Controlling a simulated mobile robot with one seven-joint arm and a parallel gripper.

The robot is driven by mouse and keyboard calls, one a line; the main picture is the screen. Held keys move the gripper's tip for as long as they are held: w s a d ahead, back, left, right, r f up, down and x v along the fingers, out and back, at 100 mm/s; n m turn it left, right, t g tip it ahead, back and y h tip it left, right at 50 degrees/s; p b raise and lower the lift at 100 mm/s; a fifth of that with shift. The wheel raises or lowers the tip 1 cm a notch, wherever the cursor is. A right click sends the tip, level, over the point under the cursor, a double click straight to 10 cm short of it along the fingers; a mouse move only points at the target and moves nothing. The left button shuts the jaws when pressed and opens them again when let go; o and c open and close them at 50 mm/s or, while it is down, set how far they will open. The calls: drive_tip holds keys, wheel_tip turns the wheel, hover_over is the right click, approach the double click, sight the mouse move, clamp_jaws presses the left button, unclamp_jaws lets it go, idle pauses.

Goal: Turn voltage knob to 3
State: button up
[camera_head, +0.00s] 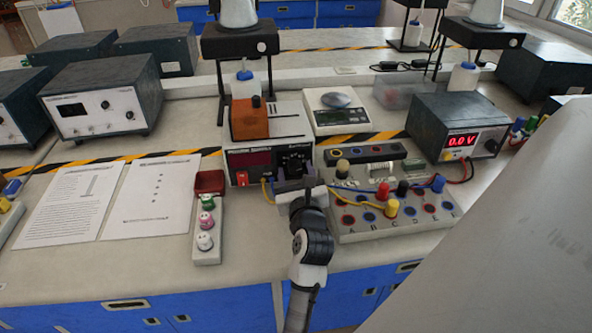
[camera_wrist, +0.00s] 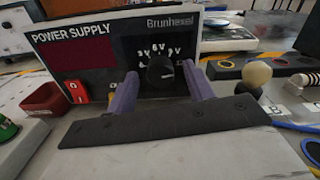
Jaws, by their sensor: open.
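The power supply (camera_head: 262,162) is a white-edged box on the bench. Its front panel (camera_wrist: 120,50) shows a dark red display, a red switch (camera_wrist: 76,91) and a black voltage knob (camera_wrist: 159,71). Marks reading 3V, 6V and 9V arc above the knob. A pale pointer line on the knob angles to the lower right, away from the 3V mark. My gripper (camera_wrist: 160,90) is open, its two purple fingers on either side of the knob. I cannot tell whether they touch it. In the head view my gripper (camera_head: 297,182) is in front of the panel and partly hides it.
A circuit board (camera_head: 385,215) with coloured sockets and wires lies close to the right of my gripper. A strip with a red tray (camera_head: 209,182) stands to the left. A voltmeter (camera_head: 458,128) reads 0.0 V. Papers (camera_head: 150,195) lie flat at left.

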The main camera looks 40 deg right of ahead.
drive_tip(key=c, duration=1)
